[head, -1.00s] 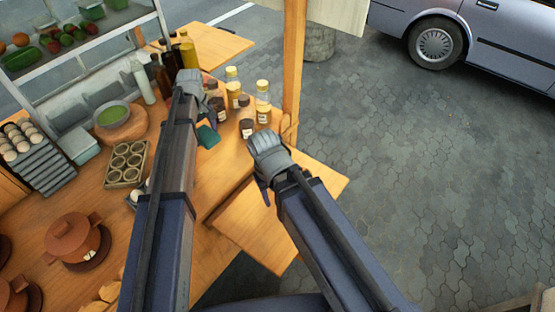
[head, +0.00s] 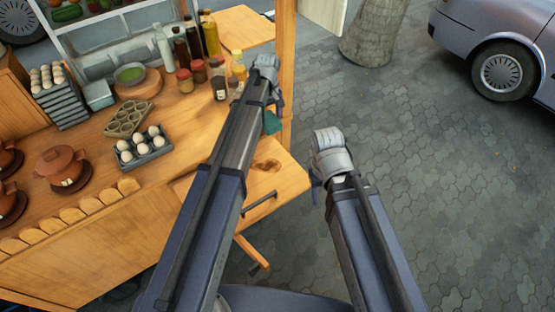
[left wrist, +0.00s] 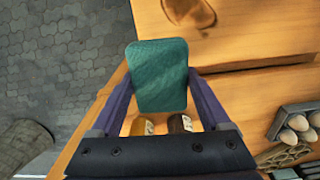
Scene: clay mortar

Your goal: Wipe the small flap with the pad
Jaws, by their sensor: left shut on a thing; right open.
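The small flap (head: 287,174) is a light wooden board at the counter's right end. A brown stain (head: 266,165) lies on it; the stain also shows at the top of the left wrist view (left wrist: 190,12). My left gripper (head: 272,108) is shut on the green pad (head: 271,123), near the flap's far edge. In the left wrist view the pad (left wrist: 159,76) sits between both fingers, apart from the stain; I cannot tell if it touches wood. My right gripper (head: 318,178) is open and empty, right of the flap over the paving.
The wooden counter (head: 205,125) holds bottles (head: 211,34), jars (head: 184,82), an egg tray (head: 145,150) and clay pots (head: 62,168). A wooden post (head: 286,60) rises beside my left gripper. Open paving (head: 430,180) lies to the right.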

